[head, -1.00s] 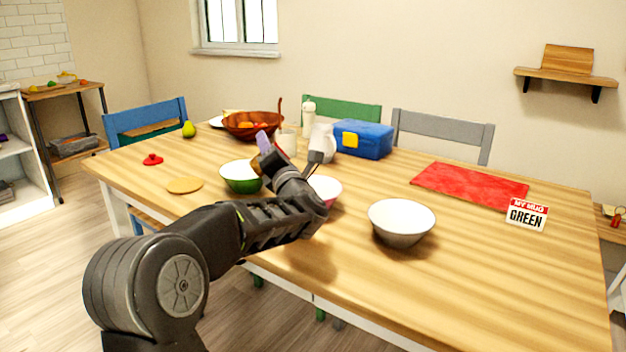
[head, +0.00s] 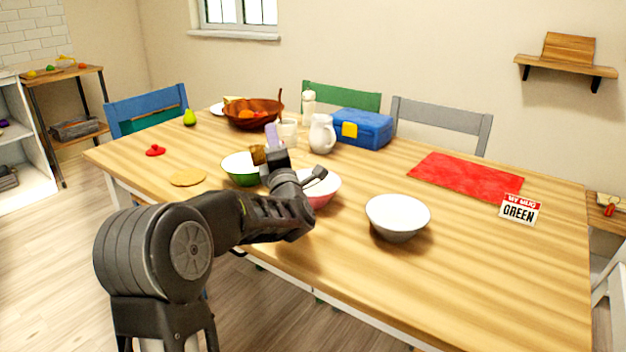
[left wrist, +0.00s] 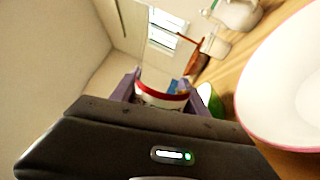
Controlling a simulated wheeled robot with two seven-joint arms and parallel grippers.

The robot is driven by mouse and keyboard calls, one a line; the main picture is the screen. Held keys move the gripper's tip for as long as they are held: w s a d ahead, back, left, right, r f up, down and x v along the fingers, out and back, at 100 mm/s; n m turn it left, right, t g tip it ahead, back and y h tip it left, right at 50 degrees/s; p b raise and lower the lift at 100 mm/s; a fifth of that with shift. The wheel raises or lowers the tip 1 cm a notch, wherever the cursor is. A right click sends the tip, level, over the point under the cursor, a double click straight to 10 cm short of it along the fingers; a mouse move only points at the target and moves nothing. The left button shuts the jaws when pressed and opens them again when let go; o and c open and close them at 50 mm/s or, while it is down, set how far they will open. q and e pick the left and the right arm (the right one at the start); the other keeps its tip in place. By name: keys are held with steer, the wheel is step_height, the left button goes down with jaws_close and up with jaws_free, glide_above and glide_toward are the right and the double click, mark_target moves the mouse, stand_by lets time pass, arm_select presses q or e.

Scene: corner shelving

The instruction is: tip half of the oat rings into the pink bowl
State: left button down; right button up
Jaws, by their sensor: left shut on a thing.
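The pink bowl (head: 322,188) stands on the table, partly hidden behind my left arm; it looks empty inside. Its pale inside and pink rim also fill the right of the left wrist view (left wrist: 285,85). My left gripper (head: 266,147) is beside the pink bowl, to its left, above the green bowl (head: 240,168). In the left wrist view its purple fingers (left wrist: 158,88) are shut on a white container with a red band (left wrist: 163,98). The container's contents are hidden, and I see no oat rings. My right gripper is not in view.
A white-and-grey bowl (head: 397,216) stands right of the pink bowl. A white jug (head: 322,135), a glass (head: 288,132) and a blue box (head: 362,128) stand behind. A red mat (head: 467,176) and a sign (head: 519,210) are at right. The table's front right is clear.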

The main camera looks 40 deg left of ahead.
arm_select(q)
steer(key=shift+w+d+m+t, duration=0.1)
steer(key=shift+m+t, duration=0.2)
steer(key=shift+m, duration=0.6)
steer(key=shift+w+d+f+m+t+h+b, duration=0.15)
steer(key=shift+m+h+b, duration=0.15)
steer(key=shift+m, duration=0.3)
steer(key=shift+w+d+f+m+t+h+b, duration=0.1)
steer(key=shift+m+t+h+b, duration=0.15)
steer(key=shift+m, duration=0.35)
stand_by(1.1)
steer(key=shift+w+d+r+m+h+p, duration=0.1)
steer(key=shift+w+r+m+h+p, duration=0.15)
steer(key=shift+m, duration=0.3)
steer(key=shift+w+d+r+m+p, duration=0.15)
steer(key=shift+r+m, duration=0.2)
steer(key=shift+m, duration=0.2)
stand_by(1.4)
steer(key=shift+w+d+f+m, duration=0.2)
steer(key=shift+d+f+m, duration=0.05)
steer(key=shift+m, duration=0.75)
stand_by(1.3)
